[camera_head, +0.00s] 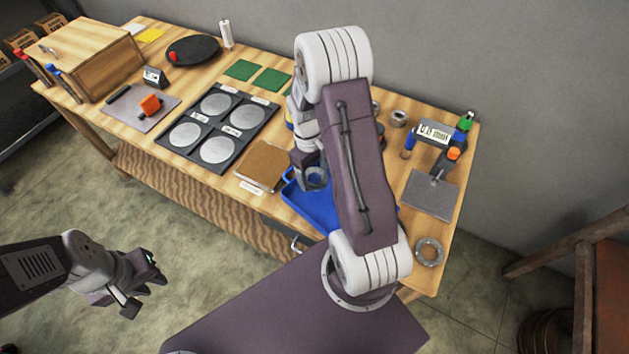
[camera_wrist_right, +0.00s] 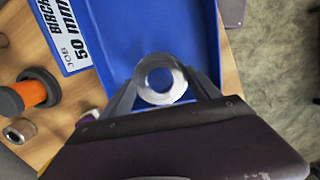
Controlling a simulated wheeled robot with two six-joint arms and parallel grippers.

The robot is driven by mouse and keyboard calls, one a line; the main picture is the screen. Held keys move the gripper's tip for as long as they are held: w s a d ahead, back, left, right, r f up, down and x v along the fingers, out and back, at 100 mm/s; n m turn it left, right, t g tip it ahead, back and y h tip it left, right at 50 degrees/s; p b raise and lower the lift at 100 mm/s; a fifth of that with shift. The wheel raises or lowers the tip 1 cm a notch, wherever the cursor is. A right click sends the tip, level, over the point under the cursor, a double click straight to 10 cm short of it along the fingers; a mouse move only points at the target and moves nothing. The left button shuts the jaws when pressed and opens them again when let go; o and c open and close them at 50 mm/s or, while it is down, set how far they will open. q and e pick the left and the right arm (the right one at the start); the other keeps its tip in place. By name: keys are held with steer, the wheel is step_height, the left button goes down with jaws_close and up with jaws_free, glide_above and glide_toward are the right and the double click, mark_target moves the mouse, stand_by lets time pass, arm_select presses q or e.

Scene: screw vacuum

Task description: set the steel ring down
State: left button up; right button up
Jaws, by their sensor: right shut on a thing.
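The steel ring (camera_wrist_right: 143,72) is between the two fingers of my right gripper (camera_wrist_right: 160,88) in the right wrist view, with blue tray floor showing through its hole. In the head view the ring (camera_head: 315,180) shows at my right gripper (camera_head: 312,178), over the blue tray (camera_head: 325,214). The tray also fills the middle of the right wrist view (camera_wrist_right: 130,28). I cannot tell whether the ring touches the tray. My left gripper (camera_head: 143,287) is open and empty at the lower left, off the table.
A second metal ring (camera_head: 429,252) lies at the table's right front. A brown book-like block (camera_head: 263,165) sits left of the tray, beside a dark panel with several silver discs (camera_head: 217,150). A grey plate (camera_head: 430,195) lies right. My right arm hides part of the tray.

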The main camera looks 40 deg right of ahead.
mark_target(314, 182)
step_height(314, 182, down, 4)
steer(key=shift+w+d+f, duration=0.1)
steer(key=shift+w, duration=0.05)
steer(key=o, duration=2)
steer(key=shift+f, duration=0.1)
step_height(314, 182, up, 12)
steer(key=w, duration=0.1)
steer(key=s+a+r+m+t, duration=0.1)
steer(key=s+a+m+t, duration=0.1)
steer(key=s+a, duration=0.7)
steer(key=shift+a+r+m+t+y, duration=0.2)
steer(key=shift+a+m+t+y, duration=0.15)
steer(key=shift+a, duration=0.85)
